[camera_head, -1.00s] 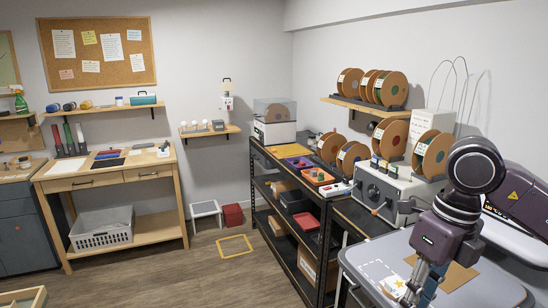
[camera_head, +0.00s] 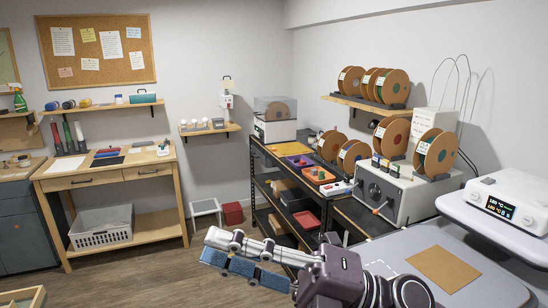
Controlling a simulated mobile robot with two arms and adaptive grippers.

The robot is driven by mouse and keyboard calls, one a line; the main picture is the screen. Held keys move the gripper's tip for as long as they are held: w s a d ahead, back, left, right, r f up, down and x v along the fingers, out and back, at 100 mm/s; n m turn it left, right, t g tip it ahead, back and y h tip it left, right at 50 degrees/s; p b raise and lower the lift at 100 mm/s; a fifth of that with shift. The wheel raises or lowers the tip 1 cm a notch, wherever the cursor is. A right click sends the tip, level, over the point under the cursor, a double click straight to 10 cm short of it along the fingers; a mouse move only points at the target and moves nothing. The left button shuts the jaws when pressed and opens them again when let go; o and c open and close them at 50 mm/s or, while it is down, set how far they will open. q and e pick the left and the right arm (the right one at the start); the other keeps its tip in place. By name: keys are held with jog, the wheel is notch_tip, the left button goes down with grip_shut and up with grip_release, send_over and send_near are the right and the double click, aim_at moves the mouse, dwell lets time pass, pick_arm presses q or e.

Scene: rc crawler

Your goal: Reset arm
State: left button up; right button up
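My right gripper (camera_head: 212,250) is at the lower middle of the head view, in front of the dark shelf rack. Its fingers point left and its arm comes in from the lower right. The gripper is clear of the grey bench top (camera_head: 493,287) at the lower right. My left gripper is not in view.
A brown square sheet (camera_head: 443,268) lies on the grey top, beside a white device with a display (camera_head: 508,200). The shelf rack (camera_head: 290,170) holds spools and trays. A wooden workbench (camera_head: 110,170) stands left. Floor (camera_head: 150,275) is open between them.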

jog(key=w+d+f+m+t+h, duration=0.3)
jog(key=w+d+m+t+h, duration=0.75)
jog(key=m+t, duration=0.9)
jog(key=d+f+m+g+h, duration=0.3)
jog(key=d+f+m+h, duration=0.25)
jog(key=f, duration=0.55)
jog(key=d+f+m+g+h, duration=0.35)
jog(key=d+f+m, duration=0.35)
jog(key=f, duration=0.4)
jog(key=s+d+f+m+g+h, duration=0.25)
jog(key=s+f+g, duration=0.25)
jog(key=s+f, duration=0.7)
jog(key=s+d+f+g, duration=0.1)
jog(key=s+f+g, duration=0.5)
jog(key=s+f, duration=0.55)
jog(key=s+f+g+b, duration=0.1)
jog(key=s+f, duration=0.1)
jog(key=f, duration=1.1)
jog(key=s+f, duration=0.2)
jog(key=f, duration=1.2)
jog(key=s+d+f+g+b, duration=0.1)
jog(key=s+d+f, duration=0.2)
jog(key=s+f, duration=1.2)
jog(key=shift+s+d+f+g, duration=0.15)
jog(key=shift+s+f+g, duration=0.2)
jog(key=shift+s, duration=0.3)
